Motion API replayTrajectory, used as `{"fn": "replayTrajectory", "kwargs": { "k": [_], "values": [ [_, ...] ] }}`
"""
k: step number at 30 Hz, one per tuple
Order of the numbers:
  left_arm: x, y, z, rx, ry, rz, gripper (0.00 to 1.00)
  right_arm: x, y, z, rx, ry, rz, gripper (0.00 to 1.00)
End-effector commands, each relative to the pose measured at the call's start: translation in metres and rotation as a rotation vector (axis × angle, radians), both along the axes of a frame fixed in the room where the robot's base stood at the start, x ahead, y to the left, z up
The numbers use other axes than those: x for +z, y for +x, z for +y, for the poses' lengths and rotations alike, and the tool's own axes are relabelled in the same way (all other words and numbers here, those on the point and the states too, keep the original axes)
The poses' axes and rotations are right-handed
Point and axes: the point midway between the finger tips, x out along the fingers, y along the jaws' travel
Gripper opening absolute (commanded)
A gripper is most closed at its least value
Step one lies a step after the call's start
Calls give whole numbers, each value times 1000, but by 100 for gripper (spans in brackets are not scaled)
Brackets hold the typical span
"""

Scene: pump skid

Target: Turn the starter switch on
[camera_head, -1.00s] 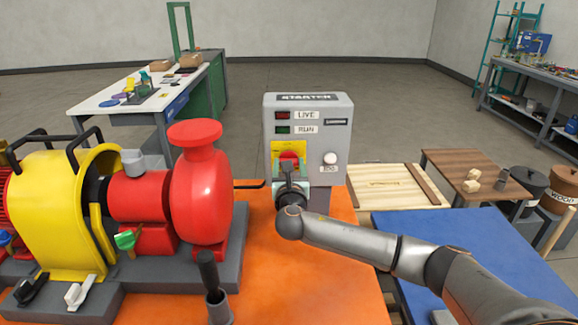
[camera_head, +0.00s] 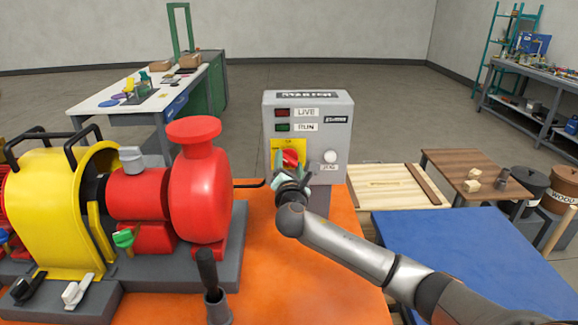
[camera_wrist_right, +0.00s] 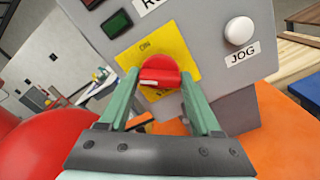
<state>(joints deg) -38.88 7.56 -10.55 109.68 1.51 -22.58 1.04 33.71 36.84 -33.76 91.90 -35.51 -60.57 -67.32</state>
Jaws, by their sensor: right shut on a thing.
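The grey starter box (camera_head: 335,145) stands at the far edge of the orange table, labelled STARTER. Its red rotary switch (camera_head: 291,157) sits on a yellow plate (camera_head: 276,146), and also shows in the right wrist view (camera_wrist_right: 158,70). My right gripper (camera_head: 292,172) is at the switch, its green fingers on both sides of the red knob, shut on it. The knob looks tilted in the head view, with its white mark nearly level in the wrist view. The fingers hide part of the plate. My left gripper is not in view.
The white JOG button (camera_head: 330,157) is right of the switch. Red LIVE (camera_head: 282,113) and green RUN (camera_head: 282,127) lamps look dark above it. The red pump (camera_head: 200,190) and a thin dark rod (camera_head: 249,184) are on the left. Orange tabletop in front is mostly free.

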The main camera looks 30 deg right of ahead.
Motion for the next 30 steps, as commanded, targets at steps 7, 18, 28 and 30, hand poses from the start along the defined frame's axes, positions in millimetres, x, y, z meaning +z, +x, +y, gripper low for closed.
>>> {"fn": "replayTrajectory", "kwargs": {
  "k": [7,18,28,30],
  "values": [
    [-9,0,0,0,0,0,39,-3,-1,0,-1,204,-123,9],
    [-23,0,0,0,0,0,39,-4,-1,0,-3,499,-304,9],
    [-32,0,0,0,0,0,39,-3,-1,0,-1,702,-430,9],
    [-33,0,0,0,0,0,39,-3,-1,-1,-1,731,-448,9]
  ]
}}
